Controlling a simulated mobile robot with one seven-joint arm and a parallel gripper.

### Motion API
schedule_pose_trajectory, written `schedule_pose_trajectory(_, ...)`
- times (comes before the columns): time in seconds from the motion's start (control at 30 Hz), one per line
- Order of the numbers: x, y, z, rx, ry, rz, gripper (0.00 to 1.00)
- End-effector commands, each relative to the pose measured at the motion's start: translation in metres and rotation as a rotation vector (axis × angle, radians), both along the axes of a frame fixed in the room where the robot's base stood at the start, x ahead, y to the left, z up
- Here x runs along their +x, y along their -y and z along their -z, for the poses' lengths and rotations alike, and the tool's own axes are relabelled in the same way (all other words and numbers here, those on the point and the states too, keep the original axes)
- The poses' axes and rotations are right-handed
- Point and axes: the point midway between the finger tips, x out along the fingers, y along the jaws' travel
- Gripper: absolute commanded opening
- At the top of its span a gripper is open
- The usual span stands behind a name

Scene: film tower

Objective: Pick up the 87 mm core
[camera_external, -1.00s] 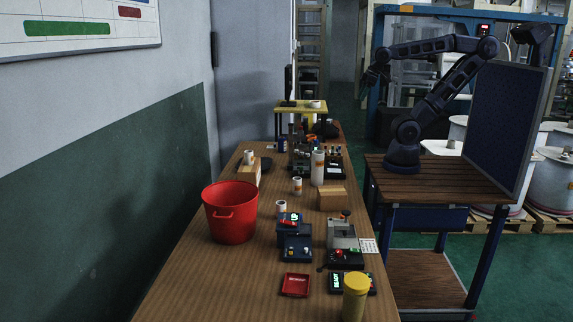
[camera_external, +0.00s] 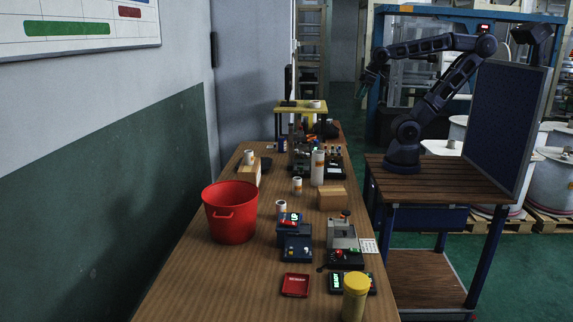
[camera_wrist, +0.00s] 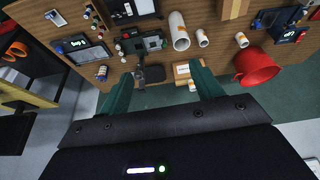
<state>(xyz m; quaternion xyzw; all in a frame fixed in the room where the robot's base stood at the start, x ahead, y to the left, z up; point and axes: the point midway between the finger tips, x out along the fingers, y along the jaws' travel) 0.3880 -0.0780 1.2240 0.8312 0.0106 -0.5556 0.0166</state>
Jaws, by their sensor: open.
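Several pale cylindrical cores are on the long wooden table; I cannot tell which is 87 mm. A tall core (camera_external: 318,167) stands upright, with a short core (camera_external: 297,186) beside it. Another short core (camera_external: 281,207) stands nearer the camera, and one core (camera_external: 249,156) is by a wooden block on the left. In the wrist view I see the tall core (camera_wrist: 179,31) and two short cores (camera_wrist: 202,38) (camera_wrist: 242,40). My gripper (camera_wrist: 163,88) is open and empty, its fingers apart above the scene. In the external view my gripper (camera_external: 366,88) hangs right of the table, away from the cores.
A red bucket (camera_external: 230,212) stands at the table's left edge. A cardboard box (camera_external: 332,198), dark devices (camera_external: 297,247), a red tray (camera_external: 295,285) and a yellow-capped jar (camera_external: 355,296) crowd the table. A yellow stand (camera_external: 301,108) is at the far end. Bare wood lies front left.

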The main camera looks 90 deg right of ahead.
Motion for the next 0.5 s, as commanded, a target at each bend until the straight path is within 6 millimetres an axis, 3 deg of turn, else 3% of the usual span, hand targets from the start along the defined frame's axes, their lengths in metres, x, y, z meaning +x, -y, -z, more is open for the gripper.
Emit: schedule_pose_trajectory(0.5,0.104,-0.029,0.032,-0.138,-0.106,-0.394,0.65)
